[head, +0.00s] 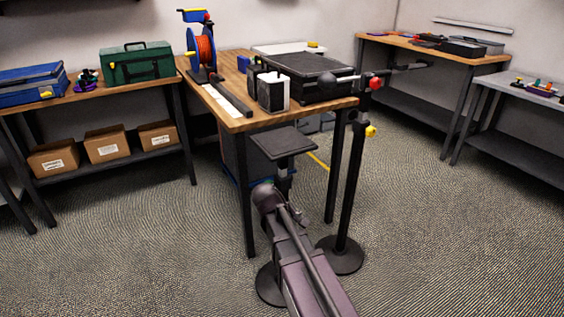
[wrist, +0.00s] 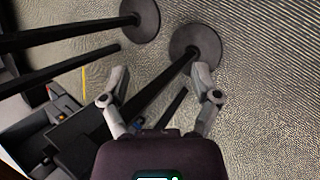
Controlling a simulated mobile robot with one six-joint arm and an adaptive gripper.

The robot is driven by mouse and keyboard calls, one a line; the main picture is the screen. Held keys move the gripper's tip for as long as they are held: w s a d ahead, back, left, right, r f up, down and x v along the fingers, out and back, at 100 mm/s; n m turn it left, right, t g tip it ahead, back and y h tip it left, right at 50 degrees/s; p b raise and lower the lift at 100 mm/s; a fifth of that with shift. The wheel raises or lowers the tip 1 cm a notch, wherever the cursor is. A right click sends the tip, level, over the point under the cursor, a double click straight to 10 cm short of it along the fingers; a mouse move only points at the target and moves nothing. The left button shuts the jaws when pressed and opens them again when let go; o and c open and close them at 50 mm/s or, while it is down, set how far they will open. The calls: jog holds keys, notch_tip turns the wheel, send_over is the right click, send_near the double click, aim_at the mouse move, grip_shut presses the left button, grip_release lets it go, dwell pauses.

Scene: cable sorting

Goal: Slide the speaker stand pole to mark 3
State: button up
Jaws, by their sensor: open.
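The speaker stand (head: 283,144) has a flat dark square top plate on a dark pole (head: 284,182) and a round base (head: 268,287), standing in front of the wooden workbench. My arm hides much of its lower pole. In the wrist view the dark pole (wrist: 165,83) rises from its round base (wrist: 208,38) and passes between the fingers of my gripper (wrist: 160,80). My gripper is open, its fingers apart on either side of the pole; I cannot tell whether either touches it. No numbered marks are legible on the pole.
A second stand (head: 350,190) with a boom, red and yellow knobs and a round base (head: 341,256) stands close on the right. The workbench (head: 233,122) behind holds a cable reel (head: 203,50) and a black case (head: 300,68). Carpet on the right is clear.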

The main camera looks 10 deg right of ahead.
jog(key=w+a+r+n+t+h, duration=0.4)
jog(key=w+a+r+n+h, duration=0.7)
jog(key=w+a+r+n, duration=0.2)
notch_tip(320, 180, up, 3)
jog(key=shift+w+a+f+n+t, duration=0.1)
jog(key=shift+w+a+n+t, duration=0.2)
jog(key=shift+w+a, duration=0.2)
jog(key=shift+d, duration=0.1)
jog(key=x, duration=1.3)
jog(key=shift+w+d, duration=0.1)
jog(key=shift+d, duration=0.2)
grip_shut()
